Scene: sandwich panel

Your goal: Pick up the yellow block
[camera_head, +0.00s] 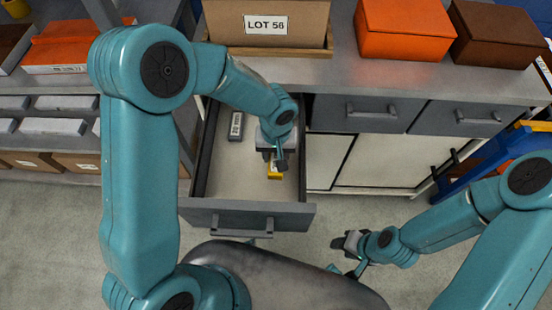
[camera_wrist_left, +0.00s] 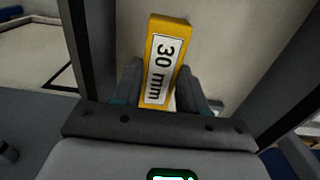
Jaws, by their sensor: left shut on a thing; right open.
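The yellow block (camera_head: 274,172) is in the open drawer (camera_head: 222,185), near its right side, partly hidden by my left gripper in the head view. My left gripper (camera_head: 275,163) is shut on it. In the left wrist view the yellow block (camera_wrist_left: 164,62) stands between the two fingers (camera_wrist_left: 160,92), its white label reading "30 mm". I cannot tell whether the block touches the drawer floor. My right gripper (camera_head: 348,248) is open and empty, low at the right, outside the drawer.
A grey labelled block (camera_head: 236,126) lies at the drawer's left. Closed drawers (camera_head: 365,113) are to the right. The counter above holds a "LOT 56" box (camera_head: 265,24), an orange box (camera_head: 403,30) and a brown box (camera_head: 497,34). Shelves (camera_head: 50,125) with boxes stand at the left.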

